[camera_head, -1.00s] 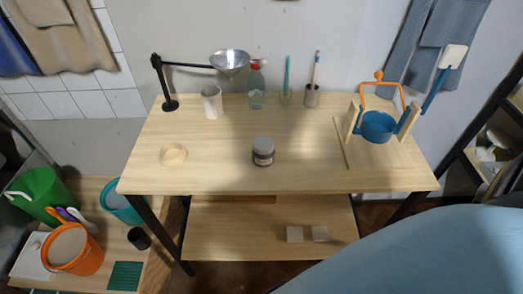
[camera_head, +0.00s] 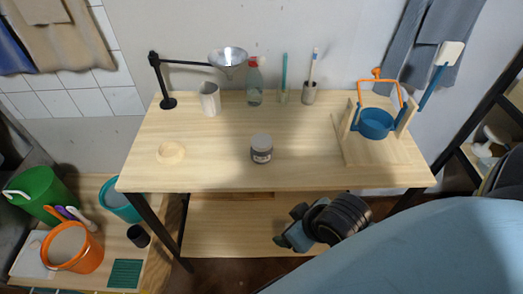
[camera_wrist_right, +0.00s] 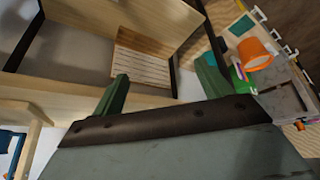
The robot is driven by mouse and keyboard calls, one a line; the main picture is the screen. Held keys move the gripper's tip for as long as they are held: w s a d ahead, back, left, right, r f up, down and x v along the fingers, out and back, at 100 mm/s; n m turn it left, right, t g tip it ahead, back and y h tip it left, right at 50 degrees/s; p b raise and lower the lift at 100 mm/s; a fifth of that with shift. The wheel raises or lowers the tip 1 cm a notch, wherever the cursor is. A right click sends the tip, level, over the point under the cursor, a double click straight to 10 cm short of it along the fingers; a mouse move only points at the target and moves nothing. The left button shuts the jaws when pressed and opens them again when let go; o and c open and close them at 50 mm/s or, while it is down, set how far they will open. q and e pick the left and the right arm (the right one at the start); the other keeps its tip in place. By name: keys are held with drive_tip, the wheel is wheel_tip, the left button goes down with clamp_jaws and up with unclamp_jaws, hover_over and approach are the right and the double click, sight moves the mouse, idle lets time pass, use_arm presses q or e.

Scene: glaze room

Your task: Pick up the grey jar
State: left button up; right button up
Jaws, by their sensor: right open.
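The grey jar (camera_head: 261,148) stands upright on the wooden table (camera_head: 215,172), near the middle of its front half. It has a light grey lid and a pale label on its side. My right gripper (camera_head: 288,236) is in the head view, low in front of the table's front edge and below the jar, apart from it. In the right wrist view its two fingers (camera_wrist_right: 163,90) are spread with nothing between them. The jar does not show in the right wrist view. My left gripper is not in view.
A shallow wooden ring (camera_head: 171,152) lies left of the jar. The table around the jar is clear.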

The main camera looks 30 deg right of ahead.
drive_tip(key=w+d+r+t+y, duration=0.1)
drive_tip(key=w+d+r+t, duration=0.1)
drive_tip(key=w+d+t, duration=0.3)
drive_tip(key=t+y, duration=0.2)
drive_tip(key=t, duration=0.2)
approach(260, 139)
drive_tip(key=b+x, duration=0.1)
drive_tip(key=x, duration=1)
drive_tip(key=shift+a+f, duration=0.1)
drive_tip(key=shift+n, duration=0.3)
drive_tip(key=shift+c, duration=0.4)
drive_tip(key=c, duration=1.2)
